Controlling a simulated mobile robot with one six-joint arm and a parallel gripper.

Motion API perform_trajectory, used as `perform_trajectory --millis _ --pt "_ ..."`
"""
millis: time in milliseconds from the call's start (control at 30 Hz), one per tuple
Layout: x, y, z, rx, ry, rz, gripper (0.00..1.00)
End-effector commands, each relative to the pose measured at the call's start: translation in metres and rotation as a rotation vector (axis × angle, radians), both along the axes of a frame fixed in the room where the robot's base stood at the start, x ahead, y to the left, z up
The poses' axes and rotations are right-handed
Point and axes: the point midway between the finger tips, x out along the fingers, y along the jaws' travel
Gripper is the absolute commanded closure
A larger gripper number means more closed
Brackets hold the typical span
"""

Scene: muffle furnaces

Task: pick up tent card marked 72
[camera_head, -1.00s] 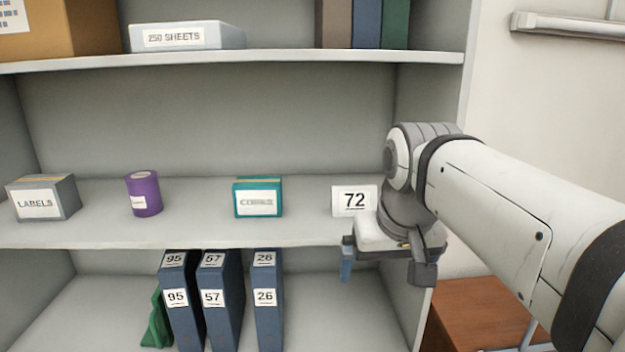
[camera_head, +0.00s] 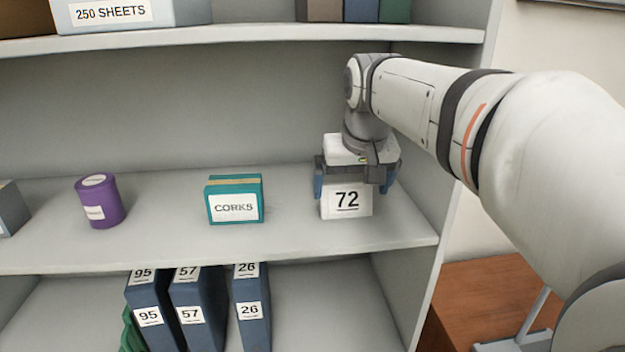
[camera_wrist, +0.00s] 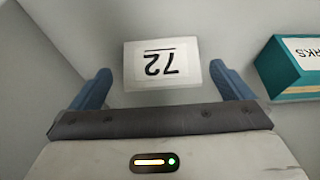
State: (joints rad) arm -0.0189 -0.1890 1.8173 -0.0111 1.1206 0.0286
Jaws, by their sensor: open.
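The white tent card marked 72 (camera_head: 346,203) stands on the middle shelf near its right end. My gripper (camera_head: 353,188) is just above and around it, pointing down, with one blue finger at each side of the card. In the wrist view the card (camera_wrist: 162,64) appears upside down, ahead of and between the two blue fingertips of my open gripper (camera_wrist: 162,80). Gaps show on both sides of the card there. I cannot tell whether the fingertips reach down past its top edge.
A teal CORKS box (camera_head: 235,200) stands left of the card, with free shelf between. It also shows in the wrist view (camera_wrist: 290,68). A purple canister (camera_head: 101,203) is farther left. The shelf's right side wall (camera_head: 425,170) is close to my gripper. An upper shelf (camera_head: 240,38) is overhead.

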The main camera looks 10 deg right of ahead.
Motion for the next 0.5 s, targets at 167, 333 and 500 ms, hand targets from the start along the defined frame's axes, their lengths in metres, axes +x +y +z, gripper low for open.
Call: perform_trajectory --millis 167,333,500 --pt "0.014 0.001 0.0 0.0 0.001 0.003 0.0" --pt "0.027 0.002 -0.006 -0.001 0.004 0.004 0.0" --pt "0.037 0.001 -0.033 -0.001 0.004 0.004 0.0"
